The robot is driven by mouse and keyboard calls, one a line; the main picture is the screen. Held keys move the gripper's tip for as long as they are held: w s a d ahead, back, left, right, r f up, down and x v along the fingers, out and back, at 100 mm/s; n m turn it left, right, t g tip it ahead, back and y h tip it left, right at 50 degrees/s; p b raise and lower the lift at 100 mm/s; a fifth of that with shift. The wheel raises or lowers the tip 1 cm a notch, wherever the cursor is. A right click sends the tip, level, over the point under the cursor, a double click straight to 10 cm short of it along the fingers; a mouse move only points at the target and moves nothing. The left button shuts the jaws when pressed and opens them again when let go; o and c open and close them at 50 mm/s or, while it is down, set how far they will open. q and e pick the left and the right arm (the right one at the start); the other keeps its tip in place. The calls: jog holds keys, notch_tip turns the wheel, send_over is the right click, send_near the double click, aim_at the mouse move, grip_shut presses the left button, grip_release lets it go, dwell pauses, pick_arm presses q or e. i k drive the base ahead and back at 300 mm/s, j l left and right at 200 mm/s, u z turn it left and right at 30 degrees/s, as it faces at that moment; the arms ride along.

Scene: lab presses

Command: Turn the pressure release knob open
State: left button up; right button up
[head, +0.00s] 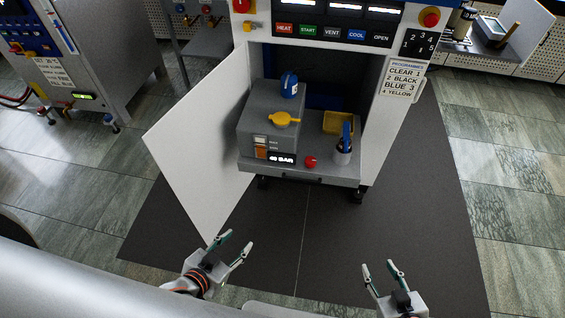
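A grey block unit (262,98) stands on a shelf inside the open press. It carries a blue knob (289,85) on top, a yellow knob with a pointed lever (284,119) on its face, and a small display (282,158) below. A red knob (310,161) sits on the shelf front, and a blue-handled part (345,140) stands at its right. No label tells me which is the pressure release knob. My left gripper (238,240) is open and empty, below the shelf to the left. My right gripper (378,265) is open and empty, below and right. Both are apart from the press.
The white press door (200,140) stands swung open at the left of the shelf. A yellow tray (338,122) lies at the shelf's back right. Labelled buttons (332,34) and a programme sign (403,82) are on the press front. The dark mat (330,225) before the press is clear.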

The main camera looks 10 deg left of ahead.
aim_at(310, 161)
jog(key=i+l+u, duration=0.15)
jog(key=i+l, duration=0.65)
